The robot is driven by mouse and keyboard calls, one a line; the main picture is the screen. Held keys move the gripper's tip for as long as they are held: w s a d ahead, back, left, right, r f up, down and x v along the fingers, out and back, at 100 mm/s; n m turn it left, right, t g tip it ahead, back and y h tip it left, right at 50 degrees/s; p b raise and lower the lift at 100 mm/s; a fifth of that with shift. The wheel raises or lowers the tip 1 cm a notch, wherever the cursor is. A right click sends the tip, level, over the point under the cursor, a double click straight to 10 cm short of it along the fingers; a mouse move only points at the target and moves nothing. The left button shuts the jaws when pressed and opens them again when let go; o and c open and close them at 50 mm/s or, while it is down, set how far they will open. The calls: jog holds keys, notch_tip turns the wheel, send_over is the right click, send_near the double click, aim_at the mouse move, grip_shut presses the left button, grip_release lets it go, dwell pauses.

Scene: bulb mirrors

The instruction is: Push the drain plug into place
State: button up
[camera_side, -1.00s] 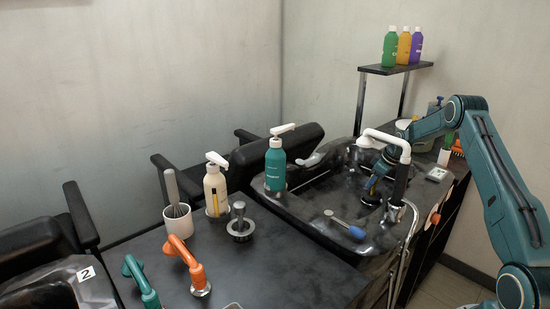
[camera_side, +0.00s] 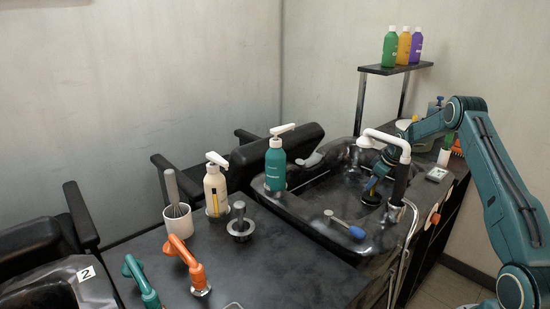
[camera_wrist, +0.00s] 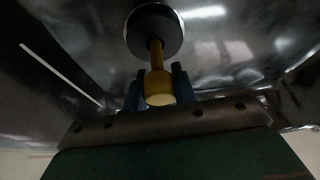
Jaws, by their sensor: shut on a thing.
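The drain plug has a dark round disc (camera_wrist: 154,32) and a yellow stem with a wider knob (camera_wrist: 158,88). In the wrist view my gripper (camera_wrist: 160,86) is shut on the knob, with one blue finger on each side of it. In the side view my gripper (camera_side: 373,183) reaches down into the black basin (camera_side: 325,195). The dark disc (camera_side: 371,198) is low in the basin, below the fingers. Whether the disc is seated in the drain cannot be told, as the drain opening is hidden.
A white-headed faucet (camera_side: 392,142) rises at the basin's right, close to my gripper. A shelf (camera_side: 395,69) with several bottles is behind.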

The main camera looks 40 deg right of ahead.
jog(key=shift+s+f, duration=0.1)
jog(key=shift+f, duration=0.25)
dwell(0.4)
jog(key=o, duration=1.6)
jog(key=shift+a, duration=0.1)
jog(key=shift+c, duration=0.2)
jog(key=shift+r, duration=0.1)
jog(key=shift+r, duration=4.1)
